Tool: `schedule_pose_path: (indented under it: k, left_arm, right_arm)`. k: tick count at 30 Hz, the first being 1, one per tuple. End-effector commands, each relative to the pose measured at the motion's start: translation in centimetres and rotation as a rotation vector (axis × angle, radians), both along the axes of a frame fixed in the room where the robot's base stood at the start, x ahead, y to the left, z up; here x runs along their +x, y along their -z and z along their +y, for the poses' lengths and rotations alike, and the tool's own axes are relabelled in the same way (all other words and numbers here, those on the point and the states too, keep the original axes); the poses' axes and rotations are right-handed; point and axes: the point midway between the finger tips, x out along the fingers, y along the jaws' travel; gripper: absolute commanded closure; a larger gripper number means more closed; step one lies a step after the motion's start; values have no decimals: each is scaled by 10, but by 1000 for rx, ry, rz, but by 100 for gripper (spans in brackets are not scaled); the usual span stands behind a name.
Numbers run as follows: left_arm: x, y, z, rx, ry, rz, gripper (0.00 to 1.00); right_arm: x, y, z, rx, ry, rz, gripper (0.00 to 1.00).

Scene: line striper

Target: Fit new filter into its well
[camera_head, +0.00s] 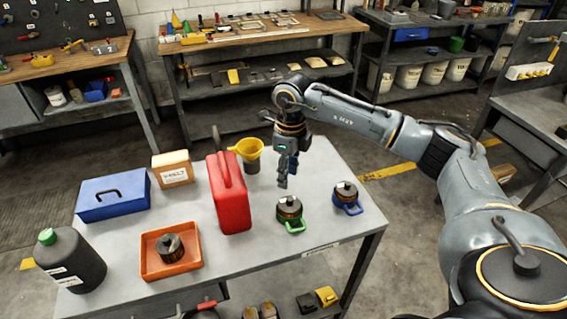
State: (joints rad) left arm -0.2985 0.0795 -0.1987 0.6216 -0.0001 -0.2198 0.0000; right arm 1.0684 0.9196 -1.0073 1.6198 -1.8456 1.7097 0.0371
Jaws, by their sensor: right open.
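My right gripper (283,179) points down over the grey table, between the red can and the green-handled canister, with nothing seen between its fingers. A dark canister with a green base and handle (290,212) stands just below and right of it. A similar canister with a blue base and handle (347,196) stands farther right. A dark round part, perhaps a filter (172,250), sits in an orange tray (157,268) at the front left. I cannot tell which part is the new filter or which holds the well. My left gripper is out of view.
A tall red can (229,195) and yellow funnel (247,149) stand left of the gripper. A cardboard box (172,167), blue toolbox (112,197) and black bottle (72,262) fill the left side. The table (255,262) is bare at front centre.

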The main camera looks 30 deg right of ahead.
Motion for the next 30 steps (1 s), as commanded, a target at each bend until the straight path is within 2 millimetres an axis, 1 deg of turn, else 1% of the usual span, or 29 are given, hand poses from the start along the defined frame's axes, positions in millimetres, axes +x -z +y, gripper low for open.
schedule_pose_path:
  k: [1,3,8,11,17,23,27,30]
  left_arm:
    - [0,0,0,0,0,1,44]
    - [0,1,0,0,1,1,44]
    - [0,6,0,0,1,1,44]
    - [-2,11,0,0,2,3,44]
    - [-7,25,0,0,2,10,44]
    - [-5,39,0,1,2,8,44]
    - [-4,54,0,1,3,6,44]
    - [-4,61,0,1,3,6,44]
  right_arm:
    - [0,-2,-6,-20,6,3,58]
    - [-1,-1,-9,-30,10,7,58]
    - [-1,6,-9,-29,9,8,58]
    - [-1,15,-9,-28,9,9,58]
    - [-1,38,-8,-27,8,10,58]
    - [-1,62,-8,-27,8,8,58]
    - [-1,80,-8,-26,8,9,58]
    - [-1,90,-8,-26,7,8,58]
